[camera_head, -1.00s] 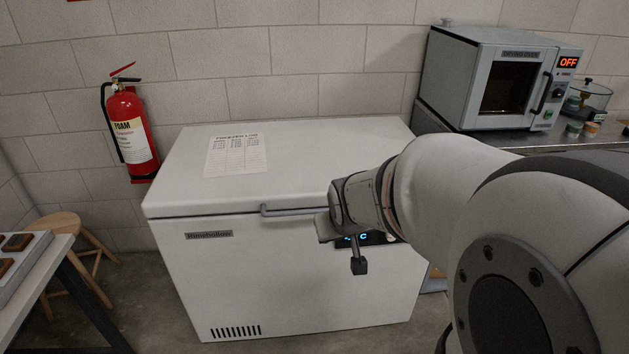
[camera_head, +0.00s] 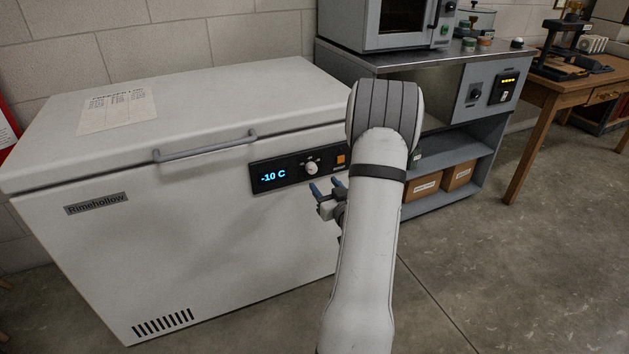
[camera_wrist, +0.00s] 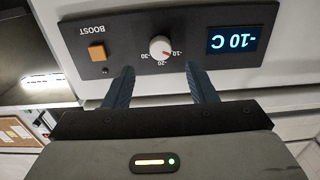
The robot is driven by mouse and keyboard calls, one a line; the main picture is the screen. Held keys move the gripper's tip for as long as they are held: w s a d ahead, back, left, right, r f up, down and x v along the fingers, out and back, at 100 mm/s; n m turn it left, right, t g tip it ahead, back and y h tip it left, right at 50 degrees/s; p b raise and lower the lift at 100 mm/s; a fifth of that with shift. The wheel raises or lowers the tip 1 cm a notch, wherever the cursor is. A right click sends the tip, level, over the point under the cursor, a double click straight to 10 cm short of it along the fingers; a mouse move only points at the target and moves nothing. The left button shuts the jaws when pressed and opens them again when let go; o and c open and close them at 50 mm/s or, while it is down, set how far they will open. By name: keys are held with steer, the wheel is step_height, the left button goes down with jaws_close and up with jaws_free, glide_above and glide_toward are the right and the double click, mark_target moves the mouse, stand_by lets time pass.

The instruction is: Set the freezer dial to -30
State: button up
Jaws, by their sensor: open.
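The freezer (camera_head: 190,215) is a white chest with a closed lid. Its black control panel (camera_head: 290,171) has a display (camera_head: 272,176) reading -10 C. The dial (camera_head: 310,168) is a small white knob right of the display. In the wrist view, upside down, the dial (camera_wrist: 160,47) has its red mark toward the -10 label; -20 and -30 are also marked. My gripper (camera_head: 325,189) is open and empty, just below and in front of the panel. Its two blue fingers (camera_wrist: 160,80) point at the panel, one either side of the dial's line, apart from it.
An orange BOOST button (camera_head: 341,160) sits right of the dial on the same panel. The lid handle (camera_head: 205,147) juts out at upper left of the panel. A grey bench (camera_head: 450,55) with an oven (camera_head: 385,22) stands to the right. Floor in front is clear.

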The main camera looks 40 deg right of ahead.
mark_target(313, 171)
steer(key=b+x, duration=0.1)
steer(key=x, duration=0.6)
steer(key=shift+w, duration=0.2)
steer(key=shift+r, duration=0.1)
steer(key=c, duration=1)
